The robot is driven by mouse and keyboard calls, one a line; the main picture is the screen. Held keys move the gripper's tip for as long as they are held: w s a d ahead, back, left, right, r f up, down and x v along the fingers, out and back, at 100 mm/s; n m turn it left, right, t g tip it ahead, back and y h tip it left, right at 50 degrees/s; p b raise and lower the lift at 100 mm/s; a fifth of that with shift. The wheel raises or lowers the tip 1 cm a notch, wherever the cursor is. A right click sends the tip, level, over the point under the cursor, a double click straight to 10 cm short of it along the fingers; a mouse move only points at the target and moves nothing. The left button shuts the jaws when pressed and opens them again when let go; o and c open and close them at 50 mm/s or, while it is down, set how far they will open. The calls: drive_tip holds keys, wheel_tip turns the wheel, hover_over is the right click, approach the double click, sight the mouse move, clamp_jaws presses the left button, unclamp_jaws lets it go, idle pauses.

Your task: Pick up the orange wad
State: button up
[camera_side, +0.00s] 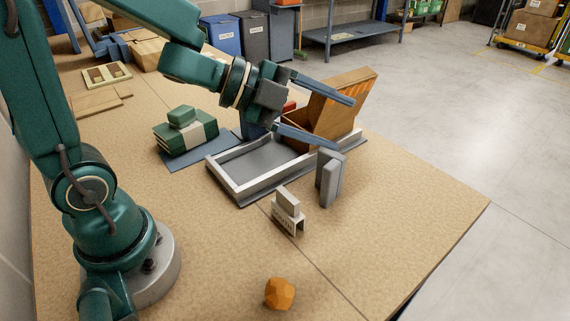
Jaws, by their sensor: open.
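The orange wad (280,293) is a small faceted lump lying on the tan tabletop near the front edge of the view. Nothing touches it. My gripper (342,122) is open, with its two long blue-grey fingers spread apart and pointing right. It is raised near the wooden box and the grey tray, well behind the wad in the picture. I see nothing held between the fingers.
A grey tray with a pale rim (226,184) and an open wooden box (337,108) stand mid-table. A grey upright block (329,178) and a small metal bracket (288,212) stand between them and the wad. Green stacked blocks (184,132) lie left. The tabletop around the wad is clear.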

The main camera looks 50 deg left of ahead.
drive_tip(key=s+d+f+m+g+h, duration=0.25)
drive_tip(key=s+f+m+g, duration=0.2)
drive_tip(key=f, duration=0.25)
drive_tip(key=g+h, duration=0.3)
drive_tip(key=g, duration=0.5)
approach(274, 282)
drive_tip(key=shift+w+d+f+m+y, duration=0.15)
drive_tip(key=shift+d+f+m, duration=0.1)
drive_tip(key=shift+d, duration=0.25)
drive_tip(key=shift+w+d+f+m+y, duration=0.1)
drive_tip(key=shift+w+d+f, duration=0.1)
drive_tip(key=shift+d, duration=0.25)
drive_tip(key=shift+s+f, duration=0.35)
drive_tip(key=shift+f, duration=0.2)
drive_tip(key=shift+n, duration=0.4)
drive_tip(key=x, duration=0.7)
drive_tip(key=shift+d+f, duration=0.1)
drive_tip(key=shift+d, duration=0.1)
drive_tip(key=c, duration=1.1)
